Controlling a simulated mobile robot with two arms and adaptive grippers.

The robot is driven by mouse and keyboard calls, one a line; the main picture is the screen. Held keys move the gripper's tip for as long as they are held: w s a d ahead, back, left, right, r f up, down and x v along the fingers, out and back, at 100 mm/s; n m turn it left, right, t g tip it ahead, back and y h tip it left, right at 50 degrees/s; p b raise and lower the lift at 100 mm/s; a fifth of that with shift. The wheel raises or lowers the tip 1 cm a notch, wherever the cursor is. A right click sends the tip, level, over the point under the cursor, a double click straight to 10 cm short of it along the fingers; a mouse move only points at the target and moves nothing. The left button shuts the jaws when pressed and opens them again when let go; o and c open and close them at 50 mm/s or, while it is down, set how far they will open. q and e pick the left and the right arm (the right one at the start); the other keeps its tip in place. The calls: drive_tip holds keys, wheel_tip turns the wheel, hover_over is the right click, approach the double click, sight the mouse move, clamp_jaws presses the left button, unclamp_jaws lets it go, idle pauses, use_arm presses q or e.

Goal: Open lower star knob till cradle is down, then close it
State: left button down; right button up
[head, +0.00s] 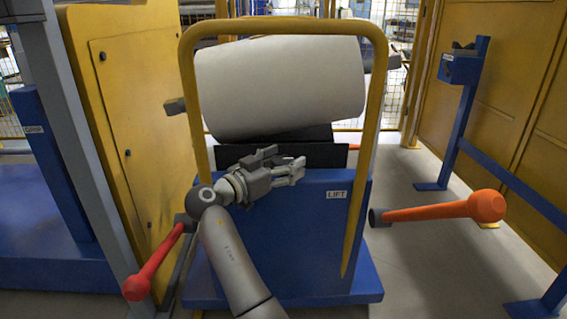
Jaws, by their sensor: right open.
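A large white film roll (280,85) rests on a black cradle (325,155) above the blue lift body (310,235), which carries a LIFT label. My right gripper (286,160) is open and empty in front of the cradle and the top edge of the lift body, its fingers pointing right. I cannot make out a star knob; my right arm covers part of the lift's left side. My left gripper is out of view.
A yellow tube frame (187,80) arches around the roll. A red-handled lever (150,265) sticks out at lower left and an orange-handled lever (440,210) at right. A yellow cabinet (125,100) stands close on the left. Floor at right is partly free.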

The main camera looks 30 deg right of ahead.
drive_tip(key=shift+a, duration=0.25)
drive_tip(key=v, duration=0.7)
drive_tip(key=shift+s, duration=0.15)
